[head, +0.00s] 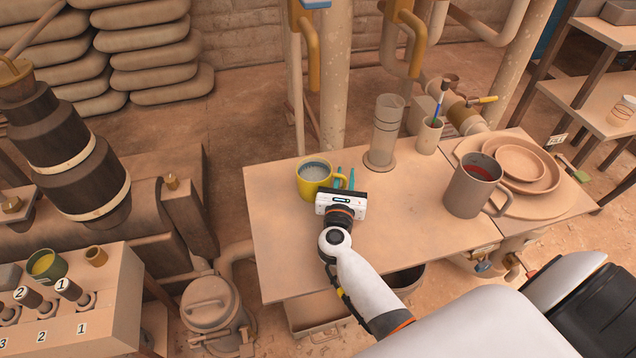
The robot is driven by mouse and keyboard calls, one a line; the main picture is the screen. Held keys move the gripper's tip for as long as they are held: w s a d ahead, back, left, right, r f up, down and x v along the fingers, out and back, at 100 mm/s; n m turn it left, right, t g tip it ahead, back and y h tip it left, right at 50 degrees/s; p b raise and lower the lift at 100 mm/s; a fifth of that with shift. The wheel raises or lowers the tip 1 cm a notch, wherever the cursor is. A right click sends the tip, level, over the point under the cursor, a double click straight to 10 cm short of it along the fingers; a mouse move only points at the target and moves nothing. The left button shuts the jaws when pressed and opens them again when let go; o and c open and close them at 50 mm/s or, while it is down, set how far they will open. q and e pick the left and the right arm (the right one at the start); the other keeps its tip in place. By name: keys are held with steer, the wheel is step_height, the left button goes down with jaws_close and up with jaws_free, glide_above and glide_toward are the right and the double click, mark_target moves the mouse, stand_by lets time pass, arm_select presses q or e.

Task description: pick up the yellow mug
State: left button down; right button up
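The yellow mug (313,182) stands upright near the back left of the table, with a pale grey inside. Its handle points right. My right gripper (344,176) reaches in from the front, with its white body just right of the mug's front. Its two teal fingers are a small gap apart at the mug's handle, and part of the handle shows between them. I cannot tell whether they press on it. The gripper body hides the lower part of the handle side. My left gripper is not in view.
The table (290,240) is bare to the left and front. A clear cylinder (385,135), a cup with brushes (429,136), a big grey-brown mug (470,188) and stacked bowls (522,165) stand to the right. A vertical pipe (332,80) rises behind the table.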

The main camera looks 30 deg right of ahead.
steer(key=shift+w+d, duration=0.1)
steer(key=shift+w, duration=0.05)
jaws_close()
steer(key=shift+r, duration=0.15)
